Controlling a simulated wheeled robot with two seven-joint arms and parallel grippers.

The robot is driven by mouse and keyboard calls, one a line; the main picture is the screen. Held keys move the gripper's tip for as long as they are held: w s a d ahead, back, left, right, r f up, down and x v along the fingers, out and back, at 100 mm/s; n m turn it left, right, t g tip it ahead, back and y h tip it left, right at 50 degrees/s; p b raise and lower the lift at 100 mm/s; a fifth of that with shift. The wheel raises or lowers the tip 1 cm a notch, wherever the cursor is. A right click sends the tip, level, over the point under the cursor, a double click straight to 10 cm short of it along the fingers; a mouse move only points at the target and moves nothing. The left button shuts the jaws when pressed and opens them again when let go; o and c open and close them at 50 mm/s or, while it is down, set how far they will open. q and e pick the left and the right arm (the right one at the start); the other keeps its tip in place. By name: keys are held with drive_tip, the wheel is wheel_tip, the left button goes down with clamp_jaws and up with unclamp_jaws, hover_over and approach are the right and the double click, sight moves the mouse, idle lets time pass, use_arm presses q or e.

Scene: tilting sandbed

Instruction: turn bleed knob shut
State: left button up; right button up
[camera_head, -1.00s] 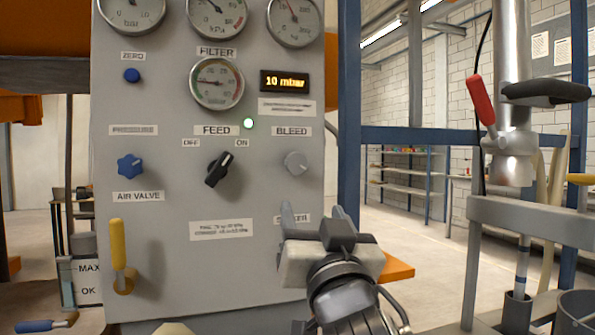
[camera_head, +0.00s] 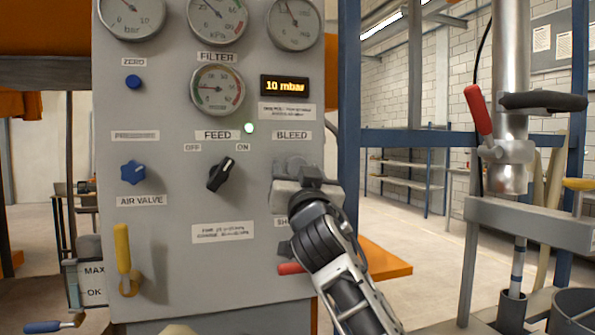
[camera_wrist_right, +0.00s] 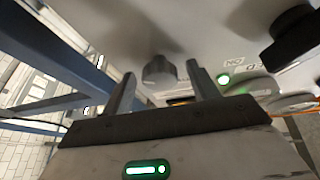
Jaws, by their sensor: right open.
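The bleed knob (camera_wrist_right: 158,72) is a small grey round knob on the grey panel (camera_head: 240,265). In the head view it sits under the BLEED label (camera_head: 291,135) and is mostly hidden by my right gripper (camera_head: 290,166). In the right wrist view my right gripper (camera_wrist_right: 160,80) is open, with one finger on each side of the knob. The knob appears near the fingertips; I cannot tell whether they touch it. My left gripper is not in view.
The black feed switch (camera_head: 221,174) is left of my right gripper. A red handle (camera_head: 291,268) lies below my gripper. The digital display (camera_head: 285,86) reads 10 mbar.

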drive_tip(key=c, duration=1)
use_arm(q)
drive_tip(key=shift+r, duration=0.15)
